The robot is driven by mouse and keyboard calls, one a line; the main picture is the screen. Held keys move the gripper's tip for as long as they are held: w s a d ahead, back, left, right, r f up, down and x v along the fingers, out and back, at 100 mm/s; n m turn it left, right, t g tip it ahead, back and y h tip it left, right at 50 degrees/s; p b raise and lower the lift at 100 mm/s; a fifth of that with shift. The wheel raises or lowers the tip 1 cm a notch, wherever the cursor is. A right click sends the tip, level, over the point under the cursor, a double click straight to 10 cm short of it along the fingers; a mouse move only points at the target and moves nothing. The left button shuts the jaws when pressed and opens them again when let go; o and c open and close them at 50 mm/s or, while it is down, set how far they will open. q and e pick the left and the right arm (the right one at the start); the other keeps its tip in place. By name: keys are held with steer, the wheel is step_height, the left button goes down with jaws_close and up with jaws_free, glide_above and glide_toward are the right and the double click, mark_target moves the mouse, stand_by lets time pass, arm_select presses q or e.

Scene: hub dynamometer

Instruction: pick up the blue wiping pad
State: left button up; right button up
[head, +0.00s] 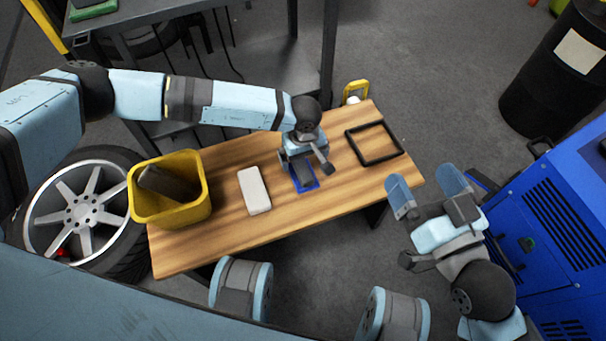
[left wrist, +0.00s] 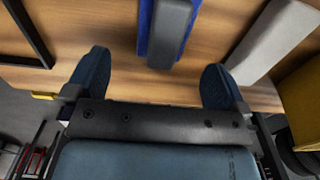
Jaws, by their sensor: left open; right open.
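The blue wiping pad (head: 305,184) lies on the wooden table, with a dark grey block-like handle on top. It also shows in the left wrist view (left wrist: 143,30), with its grey handle (left wrist: 171,30) running lengthwise. My left gripper (head: 303,165) is over the pad and partly hides it in the head view. In the left wrist view the left gripper (left wrist: 155,80) is open, its two fingers wide apart, with the pad ahead between them and not touched. My right gripper (head: 428,186) is open and empty, off the table's right end.
A white block (head: 254,190) lies left of the pad. A yellow bin (head: 170,213) holding a dark object stands at the table's left end. A black square frame (head: 374,143) lies at the right. Bare wood (head: 235,235) shows along the front. A blue machine (head: 560,220) stands at far right.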

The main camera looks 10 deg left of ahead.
mark_target(302, 168)
arm_select(q)
steer(key=f+b, duration=0.1)
steer(key=f, duration=0.3)
steer(key=f+b, duration=0.1)
steer(key=f, duration=0.1)
steer(key=shift+s+a+b, duration=0.1)
steer(key=shift+s+b, duration=0.2)
steer(key=shift+b, duration=0.05)
steer(key=c, duration=1)
arm_select(e)
step_height(302, 168, down, 4)
steer(key=shift+a+r+g, duration=0.1)
steer(key=shift+r+g, duration=0.05)
steer(key=shift+g, duration=0.65)
